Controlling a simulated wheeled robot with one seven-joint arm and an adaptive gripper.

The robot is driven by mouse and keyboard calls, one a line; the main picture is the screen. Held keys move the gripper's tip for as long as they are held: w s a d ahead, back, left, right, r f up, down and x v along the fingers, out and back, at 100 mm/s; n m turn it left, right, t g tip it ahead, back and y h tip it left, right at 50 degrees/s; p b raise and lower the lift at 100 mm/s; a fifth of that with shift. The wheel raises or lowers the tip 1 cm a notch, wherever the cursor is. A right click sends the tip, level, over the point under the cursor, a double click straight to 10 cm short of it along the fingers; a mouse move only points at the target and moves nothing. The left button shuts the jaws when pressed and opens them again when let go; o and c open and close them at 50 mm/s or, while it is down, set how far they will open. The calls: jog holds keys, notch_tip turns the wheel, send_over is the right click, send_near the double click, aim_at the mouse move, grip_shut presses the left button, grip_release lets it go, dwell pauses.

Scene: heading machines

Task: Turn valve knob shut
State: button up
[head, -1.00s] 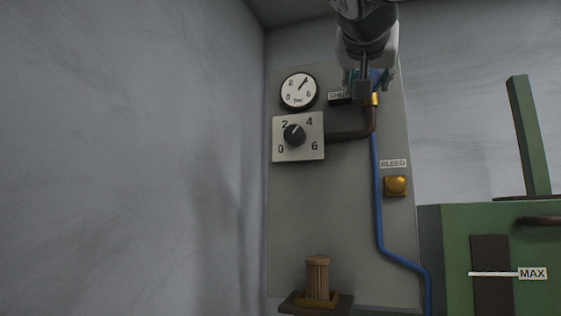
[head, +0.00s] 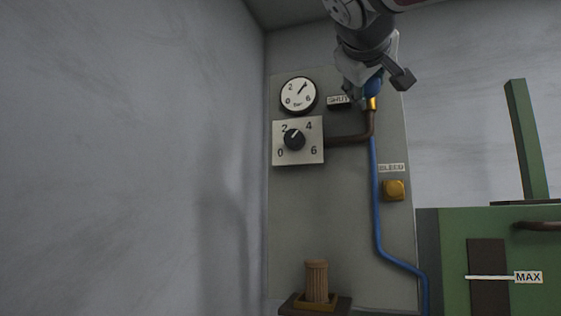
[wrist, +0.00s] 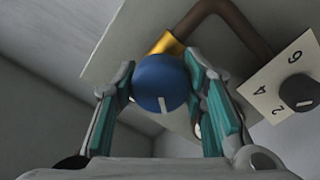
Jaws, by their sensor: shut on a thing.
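The valve knob is a round blue knob with a white line mark (wrist: 160,84), between the fingers in the wrist view. In the head view the blue knob (head: 373,87) is partly hidden behind my gripper, above a brass fitting (head: 371,103). My gripper (wrist: 162,88) is shut on the knob, one teal-padded finger on each side. In the head view my gripper (head: 368,84) reaches down to the knob from above. A SHUT label (head: 339,100) sits just left of the knob.
On the grey panel (head: 330,215) are a round gauge (head: 298,95), a black dial (head: 294,139) on a numbered plate, a yellow button (head: 393,190) under a BLEED label and a blue hose (head: 376,205). A green machine (head: 440,250) stands right. A grey wall is close on the left.

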jog(key=n+p, duration=0.1)
jog(key=n, duration=0.4)
jog(key=shift+s+p, duration=0.1)
jog(key=shift+p, duration=0.3)
jog(key=shift+n+p, duration=0.45)
jog(key=shift+n, duration=0.95)
jog(key=o, duration=1.2)
jog(key=shift+c, duration=0.2)
jog(key=v, duration=1.2)
